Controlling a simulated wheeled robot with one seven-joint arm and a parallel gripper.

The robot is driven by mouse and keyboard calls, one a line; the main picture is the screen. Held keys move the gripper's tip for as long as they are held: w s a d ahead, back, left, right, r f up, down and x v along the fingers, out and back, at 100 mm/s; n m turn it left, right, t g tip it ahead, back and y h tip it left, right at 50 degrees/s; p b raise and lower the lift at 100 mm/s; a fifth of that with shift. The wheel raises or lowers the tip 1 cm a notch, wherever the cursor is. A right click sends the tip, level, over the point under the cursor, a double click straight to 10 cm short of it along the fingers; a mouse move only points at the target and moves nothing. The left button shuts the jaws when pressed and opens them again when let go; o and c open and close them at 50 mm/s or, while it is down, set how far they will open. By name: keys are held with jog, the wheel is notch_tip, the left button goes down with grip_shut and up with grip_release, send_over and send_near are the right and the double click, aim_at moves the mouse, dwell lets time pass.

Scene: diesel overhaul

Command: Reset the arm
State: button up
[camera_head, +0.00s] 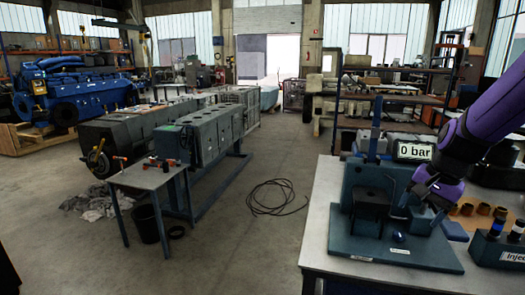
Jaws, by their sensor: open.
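My purple arm (490,115) reaches in from the right edge in the head view. My gripper (425,205) is dark with purple parts and points down and to the left. It is low over the right side of a teal test stand (362,185) on the workbench. Its jaws are open, but the fingertips are small and partly lost against the stand. I cannot tell whether they touch anything. A display (414,152) behind the gripper reads "0 bar".
The white workbench (318,225) fills the lower right. A dark block labelled "Injec" (500,248) and several brown cups (483,209) stand right of the gripper. A small table (150,178), grey engine (200,128) and coiled cable (277,197) are left, with open floor between.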

jog(key=s+a+r+n+t+h, duration=0.1)
jog(key=s+r+n, duration=0.3)
jog(key=s, duration=0.6)
jog(key=s+a+r+n+t+h, duration=0.1)
jog(key=s+a+r+n, duration=0.3)
jog(key=s+r, duration=0.5)
jog(key=shift+s+a+n+t, duration=0.35)
jog(key=shift+s+n+t, duration=0.15)
jog(key=shift+s+t, duration=0.2)
jog(key=shift+r, duration=0.1)
